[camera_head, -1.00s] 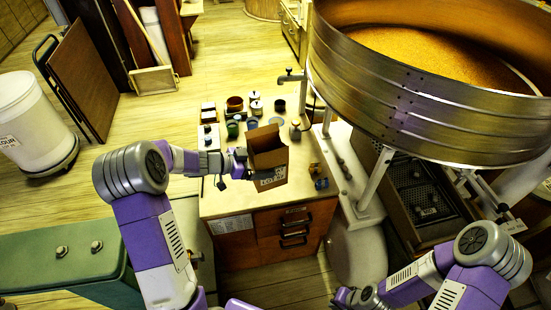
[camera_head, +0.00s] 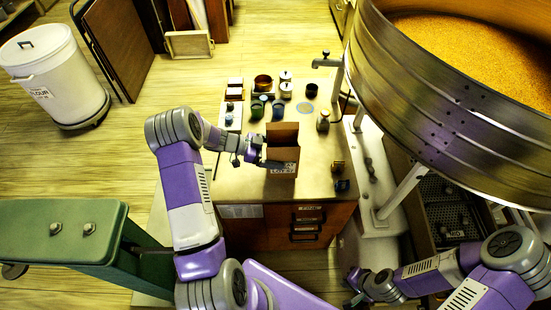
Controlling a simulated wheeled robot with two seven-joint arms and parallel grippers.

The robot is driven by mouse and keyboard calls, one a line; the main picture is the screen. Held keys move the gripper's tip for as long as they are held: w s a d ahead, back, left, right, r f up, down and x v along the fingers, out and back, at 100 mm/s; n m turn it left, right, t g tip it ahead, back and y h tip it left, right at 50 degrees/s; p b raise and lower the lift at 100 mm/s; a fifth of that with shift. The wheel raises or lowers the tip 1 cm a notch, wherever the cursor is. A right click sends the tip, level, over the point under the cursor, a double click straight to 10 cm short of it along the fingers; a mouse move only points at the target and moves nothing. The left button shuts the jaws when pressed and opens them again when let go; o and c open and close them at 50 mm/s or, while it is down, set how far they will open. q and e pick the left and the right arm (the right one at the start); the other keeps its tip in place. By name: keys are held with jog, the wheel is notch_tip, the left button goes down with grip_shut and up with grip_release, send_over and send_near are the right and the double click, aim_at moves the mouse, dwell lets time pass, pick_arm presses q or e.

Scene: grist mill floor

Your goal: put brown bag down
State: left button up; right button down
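The brown bag (camera_head: 283,152) is an open-topped brown paper bag with a printed label low on its front. It is upright over the front part of the counter (camera_head: 235,182) in the head view. My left gripper (camera_head: 268,160) is at the bag's left side, shut on it, with a dark finger against the bag's lower left. The other finger is hidden. I cannot tell whether the bag's base touches the counter. My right gripper (camera_head: 353,287) is low, right of centre, away from the bag. It is small and dark, and its finger opening is unclear.
Cups, jars and bowls, among them a brown bowl (camera_head: 263,82), stand behind the bag. A small jar (camera_head: 323,121) and dark small items (camera_head: 341,178) lie right of it. A large metal-rimmed grain tub (camera_head: 440,120) overhangs the right. A green cabinet (camera_head: 70,232) stands left.

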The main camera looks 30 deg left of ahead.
pick_arm(q)
jog(key=shift+w+f, duration=0.1)
jog(key=shift+f, duration=1.2)
jog(key=shift+f+b, duration=0.1)
jog(key=shift+b, duration=0.2)
jog(key=shift+f, duration=0.15)
jog(key=o, duration=1.7)
jog(key=shift+r, duration=0.2)
jog(key=p+v, duration=0.2)
jog(key=v, duration=1)
